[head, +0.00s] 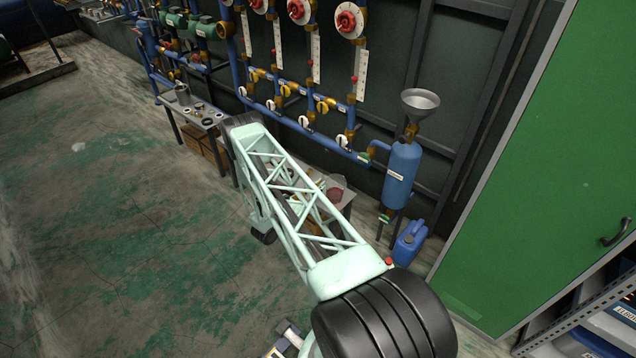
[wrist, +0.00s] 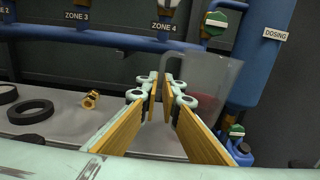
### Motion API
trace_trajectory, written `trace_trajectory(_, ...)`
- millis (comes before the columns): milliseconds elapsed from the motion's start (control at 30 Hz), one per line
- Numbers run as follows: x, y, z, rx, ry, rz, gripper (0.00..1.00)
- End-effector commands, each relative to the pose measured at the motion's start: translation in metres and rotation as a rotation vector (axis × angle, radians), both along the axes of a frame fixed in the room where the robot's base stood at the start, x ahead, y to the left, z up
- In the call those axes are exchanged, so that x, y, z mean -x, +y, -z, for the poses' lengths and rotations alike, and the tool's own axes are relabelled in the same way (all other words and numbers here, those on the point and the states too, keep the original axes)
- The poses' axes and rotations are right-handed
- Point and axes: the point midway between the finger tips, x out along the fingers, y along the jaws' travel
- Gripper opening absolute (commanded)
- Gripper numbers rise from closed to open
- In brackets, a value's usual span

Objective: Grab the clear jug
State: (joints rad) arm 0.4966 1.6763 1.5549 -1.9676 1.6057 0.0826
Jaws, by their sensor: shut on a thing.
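The clear jug (wrist: 212,75) stands upright at the end of the bench in the wrist view, with reddish liquid low inside it. In the head view the jug (head: 336,186) shows small at the bench end, partly behind my arm. My gripper (wrist: 161,88) reaches forward in the wrist view, its two wood-faced fingers drawn close together at the tips. The tips are shut on the jug at its left side, where its handle appears to be. The right finger covers part of the jug. My arm hides the gripper in the head view.
Black rings (wrist: 30,112) and a brass fitting (wrist: 91,99) lie on the bench at left. Blue pipes with valves run behind. A blue dosing tank (head: 402,168) with a funnel (head: 420,99) stands right, a blue canister (head: 409,243) below. Open floor (head: 120,220) lies left.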

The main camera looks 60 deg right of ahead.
Motion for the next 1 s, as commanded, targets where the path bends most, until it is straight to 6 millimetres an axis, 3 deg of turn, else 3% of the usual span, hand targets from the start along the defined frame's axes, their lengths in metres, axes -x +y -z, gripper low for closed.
trace_trajectory(1000, 0.062, 0.055, -0.008, 0.000, 0.001, -0.001, 0.00)
